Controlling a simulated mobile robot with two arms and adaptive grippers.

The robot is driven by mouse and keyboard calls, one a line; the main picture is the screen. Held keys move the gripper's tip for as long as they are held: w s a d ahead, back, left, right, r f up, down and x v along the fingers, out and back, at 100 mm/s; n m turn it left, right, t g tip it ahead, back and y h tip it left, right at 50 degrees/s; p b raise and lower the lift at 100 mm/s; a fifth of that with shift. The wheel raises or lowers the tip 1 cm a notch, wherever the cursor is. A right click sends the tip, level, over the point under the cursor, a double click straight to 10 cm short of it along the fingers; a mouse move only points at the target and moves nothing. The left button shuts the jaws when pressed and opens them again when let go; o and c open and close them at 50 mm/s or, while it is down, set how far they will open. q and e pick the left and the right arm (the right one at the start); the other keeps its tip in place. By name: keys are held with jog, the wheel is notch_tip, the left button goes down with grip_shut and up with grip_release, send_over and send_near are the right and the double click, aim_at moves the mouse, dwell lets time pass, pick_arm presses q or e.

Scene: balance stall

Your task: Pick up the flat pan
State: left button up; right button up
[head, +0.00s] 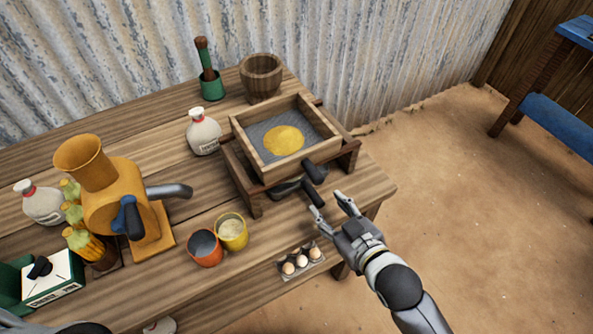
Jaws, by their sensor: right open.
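A dark, flat piece (288,187) with a black handle (315,172) sticks out at the front right of a wooden sieve frame. It looks like the flat pan, but most of it is hidden by the frame and its stand. My right gripper (329,205) is open and empty, just below and to the right of the handle, with its fingers pointing up toward it. It appears apart from the handle. My left gripper is not in view.
The wooden sieve (252,154) holding yellow meal rests on a stand (245,190) on the table. Eggs in a tray (302,263), an orange cup (205,248) and a yellow cup (232,231) stand nearby. A yellow grinder (110,195) is at left. Bare ground lies right of the table.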

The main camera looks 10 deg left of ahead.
aim_at(316, 197)
jog(key=x, duration=0.2)
jog(key=shift+w+a+f, duration=0.15)
jog(key=shift+w, duration=0.05)
jog(key=shift+a+p+x, duration=0.15)
jog(key=shift+p+x, duration=0.05)
jog(key=shift+x, duration=1.05)
jog(key=shift+a+p+x, duration=0.15)
jog(key=shift+p+x, duration=0.05)
jog(key=shift+x, duration=1.1)
jog(key=shift+s, duration=0.15)
grip_shut()
